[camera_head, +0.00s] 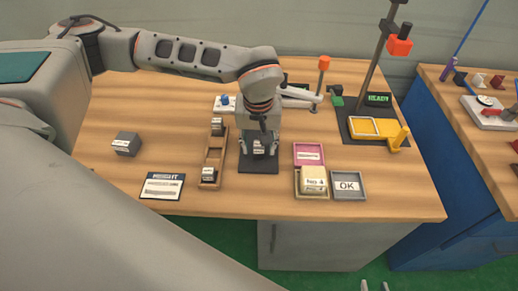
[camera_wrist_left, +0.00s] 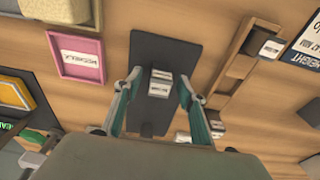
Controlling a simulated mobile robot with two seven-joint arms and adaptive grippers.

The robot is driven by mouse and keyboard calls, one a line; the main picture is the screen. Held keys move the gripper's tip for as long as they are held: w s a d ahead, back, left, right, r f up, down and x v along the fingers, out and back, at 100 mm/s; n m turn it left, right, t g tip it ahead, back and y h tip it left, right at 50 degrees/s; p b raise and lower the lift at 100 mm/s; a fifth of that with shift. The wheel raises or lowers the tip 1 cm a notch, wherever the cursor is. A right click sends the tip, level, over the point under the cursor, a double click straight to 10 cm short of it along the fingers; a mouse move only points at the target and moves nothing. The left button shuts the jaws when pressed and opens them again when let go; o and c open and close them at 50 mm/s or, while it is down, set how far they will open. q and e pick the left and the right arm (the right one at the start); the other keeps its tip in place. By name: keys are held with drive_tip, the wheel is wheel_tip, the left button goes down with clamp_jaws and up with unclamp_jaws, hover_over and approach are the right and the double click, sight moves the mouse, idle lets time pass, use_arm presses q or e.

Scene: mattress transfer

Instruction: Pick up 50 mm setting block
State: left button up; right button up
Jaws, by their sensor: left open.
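Small dark blocks with white labels lie on the table; their print is too small to read, so I cannot tell which is the 50 mm one. One block (camera_head: 258,149) stands on a dark plate (camera_head: 258,167). My left gripper (camera_head: 259,148) points down over it, open. In the left wrist view the block (camera_wrist_left: 160,83) sits between the spread fingers (camera_wrist_left: 158,95), with gaps on both sides. Two more blocks are at the wooden rack, one at its front (camera_head: 208,174) and one at its back (camera_head: 217,127). Two pale tips at the bottom edge may be my right gripper (camera_head: 375,286).
A larger grey block (camera_head: 127,143) and a height card (camera_head: 162,186) are at the left. A pink tray (camera_head: 309,146), a box with a cream block (camera_head: 313,180) and an OK tray (camera_head: 349,196) stand at the right. A stand with a yellow frame (camera_head: 386,143) is behind.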

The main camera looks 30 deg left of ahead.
use_arm(q)
clamp_jaws()
drive_tip(key=shift+r, duration=0.1)
drive_tip(key=shift+r, duration=0.1)
